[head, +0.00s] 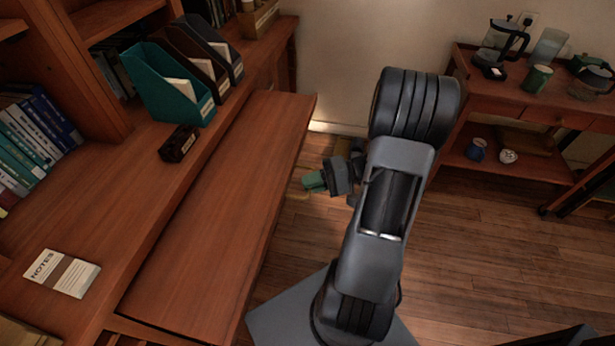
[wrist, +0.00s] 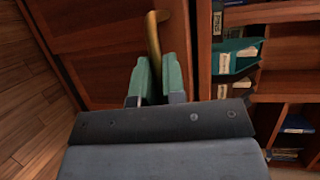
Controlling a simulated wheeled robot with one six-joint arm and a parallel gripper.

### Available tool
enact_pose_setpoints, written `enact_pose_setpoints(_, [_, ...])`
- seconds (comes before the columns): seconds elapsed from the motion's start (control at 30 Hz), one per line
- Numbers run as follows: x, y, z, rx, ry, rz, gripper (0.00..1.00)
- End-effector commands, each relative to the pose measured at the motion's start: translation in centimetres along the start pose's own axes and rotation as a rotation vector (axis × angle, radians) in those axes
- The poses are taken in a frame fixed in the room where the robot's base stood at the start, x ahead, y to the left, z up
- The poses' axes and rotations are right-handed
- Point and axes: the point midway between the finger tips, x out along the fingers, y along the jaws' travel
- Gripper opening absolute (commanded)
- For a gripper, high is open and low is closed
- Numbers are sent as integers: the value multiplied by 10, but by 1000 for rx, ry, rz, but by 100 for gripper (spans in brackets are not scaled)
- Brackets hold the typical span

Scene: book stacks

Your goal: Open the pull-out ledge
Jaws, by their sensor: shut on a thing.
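The pull-out ledge (head: 215,200) is a long reddish-brown board standing out from the bookcase, below the level of the shelf top, in the head view. A brass handle (wrist: 154,38) on a wooden panel runs down between my green fingertips in the wrist view. My gripper (head: 313,181) is beside the ledge's front edge in the head view, low and to its right. In the wrist view my gripper (wrist: 157,78) is shut on the brass handle. The handle's lower end is hidden by the fingers. In the head view my arm hides part of the floor.
The shelf top holds a notepad (head: 62,273), a small dark box (head: 179,143) and a teal magazine file (head: 165,85). Books (head: 40,125) stand at the left. A wooden cart (head: 535,120) with coffee things stands at the back right. Bare wooden floor (head: 480,240) lies between.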

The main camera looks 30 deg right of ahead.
Motion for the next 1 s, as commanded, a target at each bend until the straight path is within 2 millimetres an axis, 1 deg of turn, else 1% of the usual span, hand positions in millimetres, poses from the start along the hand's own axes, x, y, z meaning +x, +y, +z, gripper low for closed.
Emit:
enact_pose_setpoints(0.13, [-1, 1, 3, -2, -14, 1, 0])
enact_pose_setpoints(0.47, [-2, 1, 3, -2, -14, 1, 0])
enact_pose_setpoints(0.5, [-3, 1, 3, -2, -13, 1, 14])
enact_pose_setpoints(0.57, [-3, 1, 3, -2, -12, 1, 20])
enact_pose_setpoints(0.83, [-5, 1, 2, -2, -10, 1, 20])
enact_pose_setpoints(0.93, [-13, 0, 2, -2, -7, 0, 20])
enact_pose_setpoints(1.0, [-23, 0, 2, -2, -6, 1, 20])
